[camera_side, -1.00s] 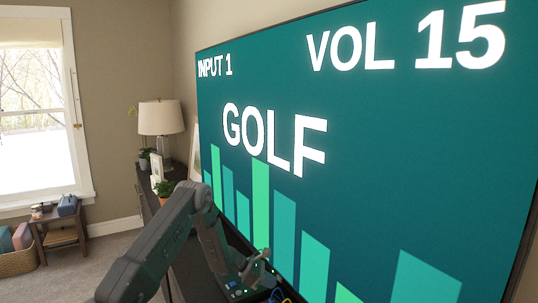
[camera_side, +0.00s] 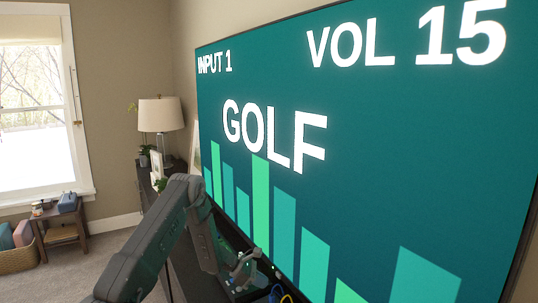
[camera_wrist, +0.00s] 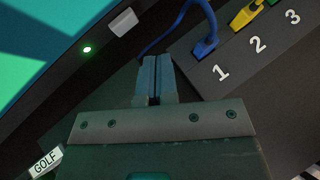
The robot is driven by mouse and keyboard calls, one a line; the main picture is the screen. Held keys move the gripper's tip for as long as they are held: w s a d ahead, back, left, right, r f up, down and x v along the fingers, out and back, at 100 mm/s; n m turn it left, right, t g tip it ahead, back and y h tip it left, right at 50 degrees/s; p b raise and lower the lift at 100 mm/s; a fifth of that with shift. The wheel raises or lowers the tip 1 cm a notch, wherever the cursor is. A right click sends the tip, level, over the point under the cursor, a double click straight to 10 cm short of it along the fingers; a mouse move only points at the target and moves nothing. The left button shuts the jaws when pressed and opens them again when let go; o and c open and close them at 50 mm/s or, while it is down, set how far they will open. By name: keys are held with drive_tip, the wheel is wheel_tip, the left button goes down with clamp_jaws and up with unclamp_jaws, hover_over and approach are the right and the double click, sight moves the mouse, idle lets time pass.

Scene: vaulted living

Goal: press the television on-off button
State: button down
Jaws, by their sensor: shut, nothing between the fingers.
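The television (camera_side: 370,140) is lit and shows INPUT 1, VOL 15 and GOLF over teal bars. In the wrist view its dark lower bezel runs diagonally at the upper left, with a glowing green light (camera_wrist: 87,49) and a small raised grey button (camera_wrist: 123,22) beside it. I see no marking on the button. My gripper (camera_wrist: 155,65) is shut and empty, its fingertips apart from the button, below and right of it in that view. In the side view my gripper (camera_side: 245,264) is low in front of the screen's bottom edge, and the button cannot be made out there.
A GOLF label (camera_wrist: 45,163) is at lower left. A lamp (camera_side: 160,116) stands further back.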

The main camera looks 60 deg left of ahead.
drive_tip(key=shift+s, duration=2.25)
drive_tip(key=d+r+m+g+h, duration=0.1)
drive_tip(key=d+r+m+g, duration=0.4)
drive_tip(key=d+r+m, duration=1.35)
drive_tip(key=s+d+r+m+y, duration=0.3)
drive_tip(key=s+d+r+m, duration=0.2)
drive_tip(key=s+r, duration=0.2)
drive_tip(key=s+d+r+m+t+y, duration=0.1)
drive_tip(key=s+d+r+m+y, duration=0.2)
drive_tip(key=s+d+r+m, duration=0.3)
drive_tip(key=s+r, duration=0.2)
drive_tip(key=s, duration=0.3)
drive_tip(key=shift+y, duration=0.3)
drive_tip(key=shift+s+r+m, duration=0.1)
drive_tip(key=shift+m, duration=0.15)
